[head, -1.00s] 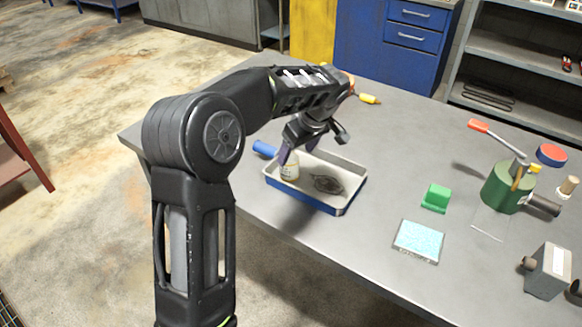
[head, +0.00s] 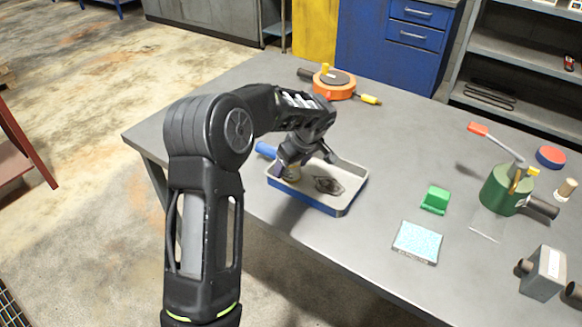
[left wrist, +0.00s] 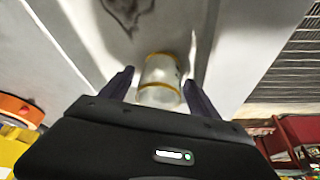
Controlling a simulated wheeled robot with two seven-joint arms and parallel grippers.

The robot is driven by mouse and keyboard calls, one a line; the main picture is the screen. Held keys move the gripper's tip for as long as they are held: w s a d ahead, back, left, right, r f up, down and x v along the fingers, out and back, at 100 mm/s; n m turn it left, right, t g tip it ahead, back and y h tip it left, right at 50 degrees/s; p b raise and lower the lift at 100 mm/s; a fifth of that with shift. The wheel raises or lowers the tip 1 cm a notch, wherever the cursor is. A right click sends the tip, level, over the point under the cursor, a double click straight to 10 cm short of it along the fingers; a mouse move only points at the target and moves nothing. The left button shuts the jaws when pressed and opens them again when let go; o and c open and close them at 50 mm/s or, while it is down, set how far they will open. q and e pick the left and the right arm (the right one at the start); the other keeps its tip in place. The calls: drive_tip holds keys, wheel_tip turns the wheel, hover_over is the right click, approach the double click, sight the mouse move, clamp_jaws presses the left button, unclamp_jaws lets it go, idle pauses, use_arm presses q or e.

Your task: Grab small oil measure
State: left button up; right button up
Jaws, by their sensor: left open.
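The small oil measure (left wrist: 160,78), a pale cup with yellow bands, stands in a shallow blue and cream tray (head: 340,207). In the left wrist view it is between the two fingers of my left gripper (left wrist: 160,85), with a finger on each side. The fingers are open and I cannot tell whether either touches it. In the head view my left gripper (head: 292,170) is low over the tray's left end and hides most of the measure. My right gripper is not in view.
A dark stain (head: 328,185) marks the tray floor. A blue cylinder (head: 265,150) lies behind the tray. An orange reel (head: 334,84) is farther back.

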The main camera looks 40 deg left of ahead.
use_arm(q)
drive_tip(key=shift+f, duration=0.15)
drive_tip(key=shift+c, duration=0.3)
drive_tip(key=c, duration=1.4)
wheel_tip(320, 180, up, 10)
drive_tip(key=shift+r+b, duration=0.1)
drive_tip(key=shift+b, duration=0.75)
